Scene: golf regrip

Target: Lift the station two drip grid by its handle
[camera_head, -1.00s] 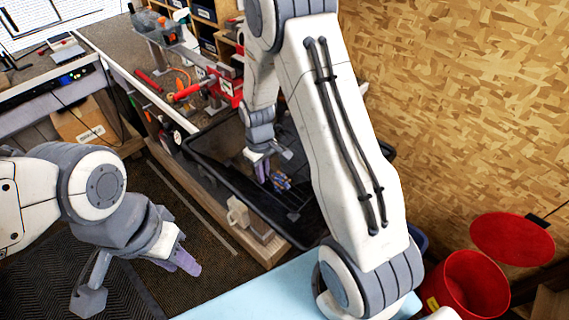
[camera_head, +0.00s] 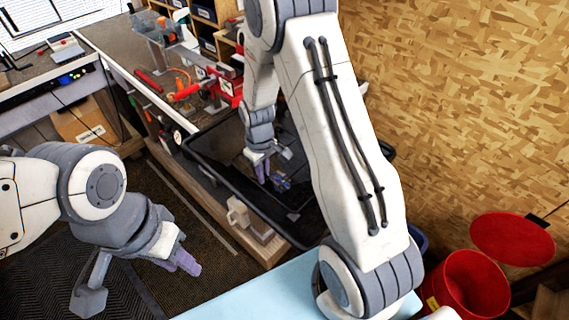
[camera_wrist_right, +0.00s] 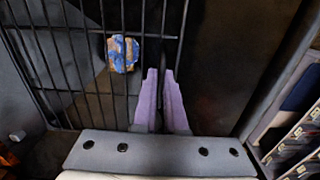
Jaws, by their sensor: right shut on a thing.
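The black drip grid (camera_wrist_right: 70,60) fills the left of the right wrist view, with its bars seen close up. It lies in or over a large black tray (camera_head: 222,190) in the head view, where my right arm and the dark tray make it hard to make out. My right gripper (camera_head: 263,178) points down into the tray. In the right wrist view its purple fingers (camera_wrist_right: 160,75) are close together at the grid's right edge, shut on the grid there. The handle itself is hidden between or behind them. My left gripper (camera_head: 185,262) hangs empty over the floor, its jaw gap unclear.
A blue and orange lump (camera_wrist_right: 123,53) shows at the grid's bars. A workbench with red tools (camera_head: 188,91) is behind left. A red bucket (camera_head: 470,285) stands at the right.

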